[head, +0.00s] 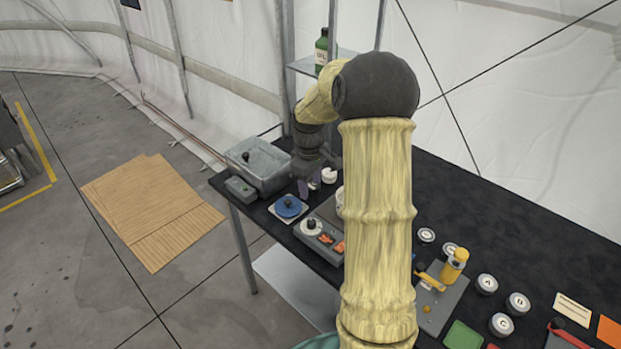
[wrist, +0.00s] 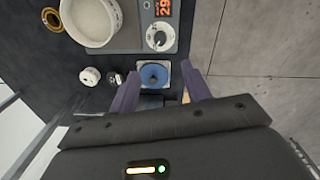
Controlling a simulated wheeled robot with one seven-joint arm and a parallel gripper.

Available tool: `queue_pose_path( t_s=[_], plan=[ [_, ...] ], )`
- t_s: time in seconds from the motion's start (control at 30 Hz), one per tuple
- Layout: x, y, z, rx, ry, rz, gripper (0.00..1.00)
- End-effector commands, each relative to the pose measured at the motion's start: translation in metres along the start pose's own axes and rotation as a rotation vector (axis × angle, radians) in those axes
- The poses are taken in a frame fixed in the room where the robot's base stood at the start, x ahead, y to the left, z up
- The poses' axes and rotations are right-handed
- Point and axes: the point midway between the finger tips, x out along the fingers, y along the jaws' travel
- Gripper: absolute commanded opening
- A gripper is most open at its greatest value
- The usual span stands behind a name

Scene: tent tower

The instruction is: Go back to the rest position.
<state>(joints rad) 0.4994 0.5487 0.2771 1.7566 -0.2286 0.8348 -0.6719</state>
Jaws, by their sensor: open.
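My gripper (head: 308,186) is over the far left end of the dark table (head: 450,200). In the wrist view my gripper (wrist: 156,92) shows two purple fingers spread apart, with nothing held between them. A blue round piece with a dark knob (head: 289,206) sits on a pale square plate just beside the fingers. In the wrist view this blue piece (wrist: 154,76) appears beyond and between the fingertips; I cannot tell the exact height gap. My arm crosses the middle of the head view and hides part of the table.
A device with a dial and orange digits (head: 318,238) is close by. A shelf holds a green bottle (head: 321,50). Several lidded jars and a yellow bottle (head: 455,265) stand at right.

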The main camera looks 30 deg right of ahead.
Motion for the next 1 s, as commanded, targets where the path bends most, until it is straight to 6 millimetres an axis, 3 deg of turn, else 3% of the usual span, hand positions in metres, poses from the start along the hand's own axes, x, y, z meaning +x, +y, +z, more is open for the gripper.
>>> queue_pose_path(
  t_s=[0.2, 0.77, 0.87, 1.0],
  plan=[
    [-0.022, 0.0, 0.0, 0.001, 0.001, 0.001, 0.48],
    [-0.023, -0.002, 0.0, 0.003, 0.0, 0.001, 0.48],
    [-0.025, -0.015, -0.002, 0.019, 0.005, 0.008, 0.48],
    [-0.028, -0.055, 0.0, 0.086, 0.025, 0.026, 0.48]
  ],
)
